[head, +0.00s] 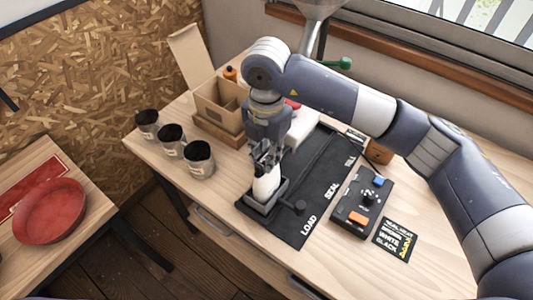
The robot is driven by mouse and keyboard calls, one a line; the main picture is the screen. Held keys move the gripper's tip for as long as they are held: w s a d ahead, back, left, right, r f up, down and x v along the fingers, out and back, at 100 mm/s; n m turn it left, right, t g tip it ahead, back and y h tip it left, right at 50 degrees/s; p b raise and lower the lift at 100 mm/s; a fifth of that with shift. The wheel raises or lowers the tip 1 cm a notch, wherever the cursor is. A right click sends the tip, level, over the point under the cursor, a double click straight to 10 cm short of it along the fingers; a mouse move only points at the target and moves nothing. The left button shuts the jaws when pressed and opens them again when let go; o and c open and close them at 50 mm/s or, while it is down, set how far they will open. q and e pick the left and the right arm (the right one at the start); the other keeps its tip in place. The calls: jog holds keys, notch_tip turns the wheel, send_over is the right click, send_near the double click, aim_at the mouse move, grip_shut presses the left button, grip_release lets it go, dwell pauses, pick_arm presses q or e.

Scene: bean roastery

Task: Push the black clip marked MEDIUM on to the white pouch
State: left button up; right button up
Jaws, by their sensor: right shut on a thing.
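The white pouch (266,187) stands in a dark holder (257,209) near the LOAD end of the black mat. My right gripper (266,158) points down at the top of the pouch, with its fingers around or right above it. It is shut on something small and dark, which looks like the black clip. The fingers hide most of it, and the word MEDIUM cannot be read. Whether the clip touches the pouch cannot be told. My left gripper is not in view.
Three tins (199,158) of dark contents stand along the left table edge. A cardboard box (218,101) is behind the gripper. A control box (362,203) with orange and blue buttons and a printed card (394,240) lie right of the black mat (325,172). A red dish (50,211) is far left.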

jog(key=shift+f, duration=0.1)
dwell(1.1)
jog(key=shift+f+b, duration=0.9)
jog(key=shift+b, duration=0.45)
dwell(0.4)
jog(key=o, duration=0.8)
jog(key=shift+o, duration=0.5)
jog(key=o, duration=0.4)
jog(key=shift+r, duration=0.1)
jog(key=shift+r+p, duration=1.75)
jog(key=shift+r, duration=1.7)
